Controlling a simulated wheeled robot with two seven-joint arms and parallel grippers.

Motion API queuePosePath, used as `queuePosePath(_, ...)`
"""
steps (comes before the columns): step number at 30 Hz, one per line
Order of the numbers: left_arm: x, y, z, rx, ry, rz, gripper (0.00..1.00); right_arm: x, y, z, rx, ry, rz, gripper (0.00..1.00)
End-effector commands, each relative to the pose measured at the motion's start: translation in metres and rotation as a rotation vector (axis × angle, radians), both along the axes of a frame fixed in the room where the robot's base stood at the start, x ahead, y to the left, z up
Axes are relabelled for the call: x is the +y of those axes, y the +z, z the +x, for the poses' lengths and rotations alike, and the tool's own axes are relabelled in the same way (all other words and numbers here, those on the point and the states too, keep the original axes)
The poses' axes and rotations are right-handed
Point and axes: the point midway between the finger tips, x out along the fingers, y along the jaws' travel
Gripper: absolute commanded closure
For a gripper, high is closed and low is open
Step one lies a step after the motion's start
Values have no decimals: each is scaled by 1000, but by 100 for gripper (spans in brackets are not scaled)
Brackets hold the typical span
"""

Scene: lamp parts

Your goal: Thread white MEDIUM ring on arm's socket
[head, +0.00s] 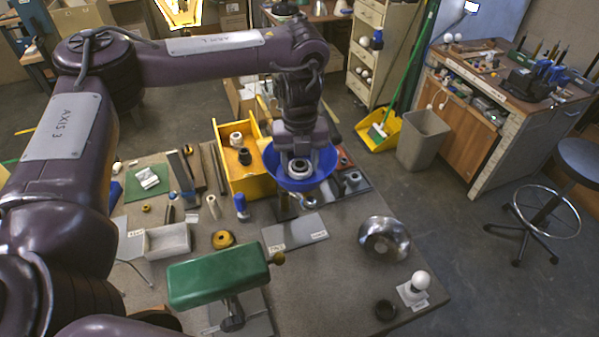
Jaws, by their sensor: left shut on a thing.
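My left gripper (297,152) reaches down over an upturned blue shade (273,172). It is shut on a white ring (299,172) with a dark centre, low inside the shade. The socket is hidden under the ring and gripper, so I cannot tell whether the ring is around it or only above it. Below the shade, a lamp stand with a flat grey base (294,233) rests on the table. My right gripper is not in view.
A yellow bin (233,185) holding white and black rings stands left of the shade. A green-shaded lamp (218,275) is in front. The table's right front is mostly clear.

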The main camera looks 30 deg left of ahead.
Motion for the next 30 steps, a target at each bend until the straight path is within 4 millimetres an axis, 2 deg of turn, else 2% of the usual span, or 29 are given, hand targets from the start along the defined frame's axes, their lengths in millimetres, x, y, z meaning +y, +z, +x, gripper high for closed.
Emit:
queuePosePath(7, -2, 0, 1, -1, -373, -1, 89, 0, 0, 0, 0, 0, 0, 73)
queuePosePath(11, -2, 0, 1, -2, -462, -1, 89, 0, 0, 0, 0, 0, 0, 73)
queuePosePath(21, -2, 0, 1, -2, -498, -1, 89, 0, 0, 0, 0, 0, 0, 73)
queuePosePath(23, -2, -1, 1, -2, -557, -1, 89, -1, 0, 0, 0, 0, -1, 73)
queuePosePath(30, -3, -1, 1, -2, -926, -1, 89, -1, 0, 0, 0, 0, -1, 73)
